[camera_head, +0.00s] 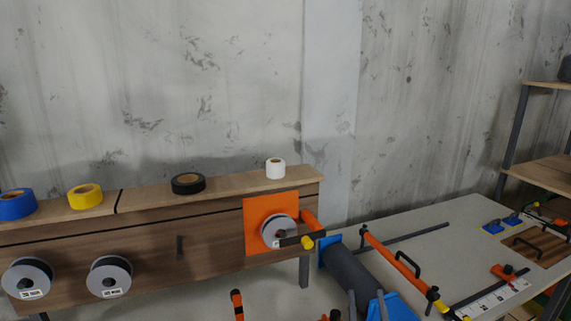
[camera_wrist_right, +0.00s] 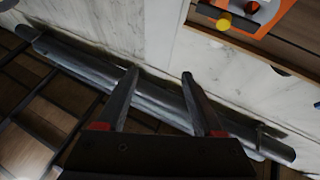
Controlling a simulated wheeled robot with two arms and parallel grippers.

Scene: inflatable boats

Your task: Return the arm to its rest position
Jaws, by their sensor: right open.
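My right gripper (camera_head: 367,298) comes in at the bottom of the head view, in front of the dark grey roll (camera_head: 347,266). Its two grey fingers also show in the right wrist view (camera_wrist_right: 160,76). They are apart, with nothing between them. A long grey tube (camera_wrist_right: 70,55) runs behind the fingers in that view. My left gripper is in neither view.
An orange panel (camera_head: 257,211) with a grey disc stands at the wooden drawer unit (camera_head: 150,246). Blue, yellow, black and white tape rolls sit on top. Shelves (camera_head: 540,170) stand at right.

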